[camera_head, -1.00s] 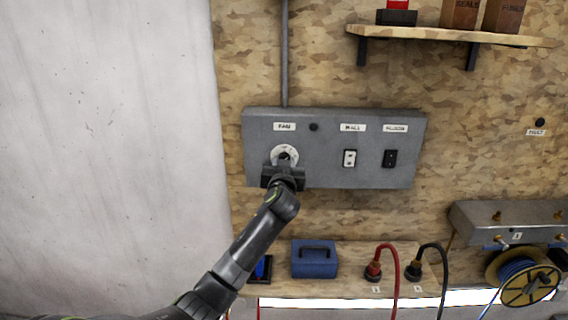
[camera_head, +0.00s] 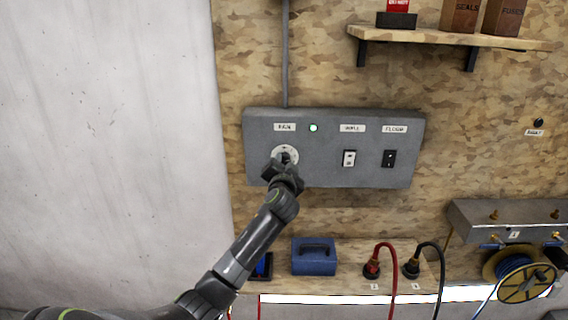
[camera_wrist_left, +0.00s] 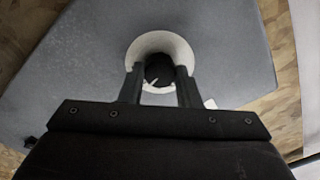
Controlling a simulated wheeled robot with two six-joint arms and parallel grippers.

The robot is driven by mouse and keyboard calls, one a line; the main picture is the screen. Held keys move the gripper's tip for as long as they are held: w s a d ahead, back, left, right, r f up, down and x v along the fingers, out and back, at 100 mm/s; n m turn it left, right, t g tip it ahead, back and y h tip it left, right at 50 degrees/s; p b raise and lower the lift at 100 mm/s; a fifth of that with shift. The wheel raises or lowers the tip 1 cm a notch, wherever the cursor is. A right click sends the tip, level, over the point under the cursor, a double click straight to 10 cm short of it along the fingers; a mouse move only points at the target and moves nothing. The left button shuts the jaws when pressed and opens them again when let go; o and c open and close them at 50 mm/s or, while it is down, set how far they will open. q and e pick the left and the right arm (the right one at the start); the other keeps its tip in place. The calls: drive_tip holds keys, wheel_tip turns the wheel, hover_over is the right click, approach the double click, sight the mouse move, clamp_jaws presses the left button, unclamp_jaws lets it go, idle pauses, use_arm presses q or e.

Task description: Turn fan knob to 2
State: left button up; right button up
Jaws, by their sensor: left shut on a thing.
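The fan knob is a dark knob on a white round dial (camera_head: 277,151) under a FAN label (camera_head: 285,127), at the left of a grey control panel (camera_head: 330,175). My left gripper (camera_head: 284,160) is at the dial, shut on the knob. The left wrist view shows the dark knob (camera_wrist_left: 158,68) between the two fingers (camera_wrist_left: 160,85), with the white dial ring (camera_wrist_left: 160,40) around it. The gripper looks rolled to one side. It covers part of the dial, so I cannot read the setting. My right gripper is not in view.
A small green light (camera_head: 313,128) glows beside the FAN label. Two switches, white (camera_head: 349,158) and black (camera_head: 389,158), sit further right on the panel. Below are a blue box (camera_head: 314,258), red and black cables and a blue reel (camera_head: 520,272). A shelf (camera_head: 450,37) is above.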

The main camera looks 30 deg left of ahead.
use_arm(q)
drive_tip(key=shift+f, duration=0.1)
idle(0.3)
drive_tip(key=o, duration=1)
drive_tip(key=shift+s+d, duration=0.3)
drive_tip(key=shift+s, duration=0.1)
drive_tip(key=b+v, duration=0.4)
drive_tip(key=v, duration=1.2)
drive_tip(key=shift+s+d+b, duration=0.15)
drive_tip(key=shift+d+b, duration=0.05)
drive_tip(key=shift+b, duration=0.1)
